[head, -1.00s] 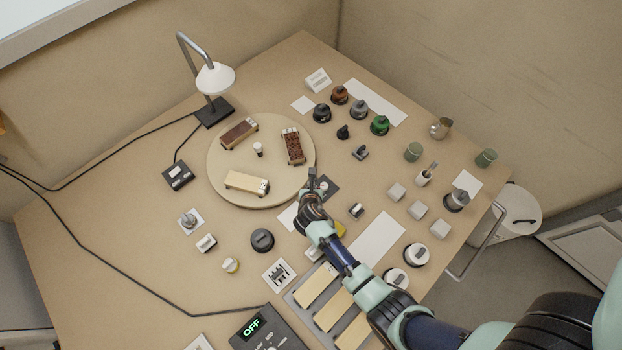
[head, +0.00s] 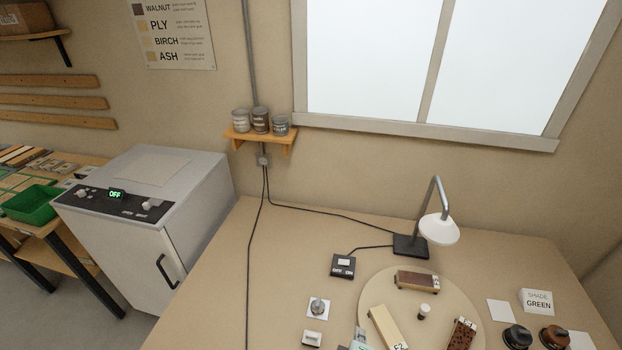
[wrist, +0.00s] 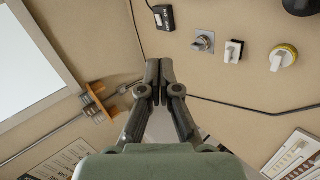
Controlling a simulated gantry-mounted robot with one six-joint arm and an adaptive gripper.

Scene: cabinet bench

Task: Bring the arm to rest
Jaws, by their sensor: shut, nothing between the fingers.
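My gripper (wrist: 160,70) shows in the wrist view with its two dark fingers together and nothing between them. It is in open space above the bench, apart from the things below. In the head view most of my arm is out of frame; a small pale part at the bottom edge is too cropped to make out.
A round board (head: 375,285) bears several blocks. A desk lamp (head: 440,230) stands behind it. A switch box (head: 343,265) and small knobs lie to its left; the wrist view shows a yellow-based knob (wrist: 283,57). A grey cabinet (head: 195,215) stands left. The bench's left part is clear.

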